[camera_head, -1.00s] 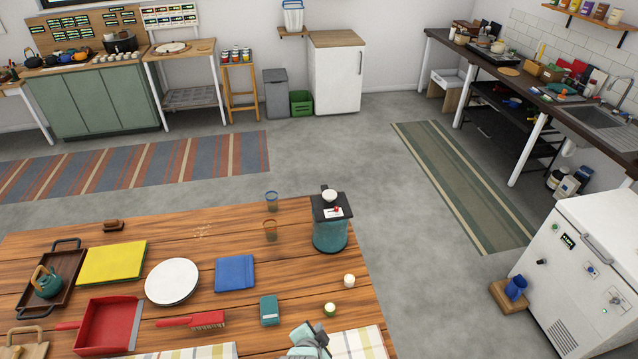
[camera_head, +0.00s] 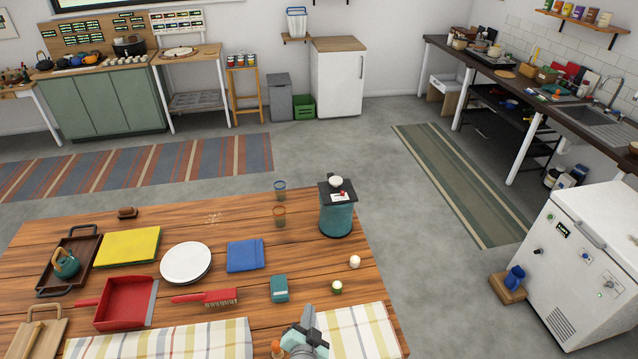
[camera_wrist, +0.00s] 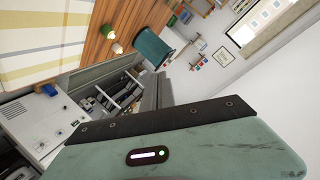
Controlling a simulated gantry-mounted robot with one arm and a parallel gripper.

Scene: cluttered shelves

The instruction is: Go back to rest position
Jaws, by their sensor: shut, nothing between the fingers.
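My gripper (camera_head: 308,320) shows at the bottom of the head view, over the front of the wooden table (camera_head: 225,292) and beside the striped cloth at the right. It is shut and holds nothing. In the wrist view, a green and dark housing of my own arm fills the lower part, and the fingertips cannot be made out there.
The table holds a red dustpan (camera_head: 127,300), a brush (camera_head: 220,295), a white plate (camera_head: 186,263), a yellow board (camera_head: 128,246), a tray (camera_head: 50,279) and a teal grinder-like canister (camera_head: 337,215). A white chest freezer (camera_head: 590,240) stands right; floor lies between.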

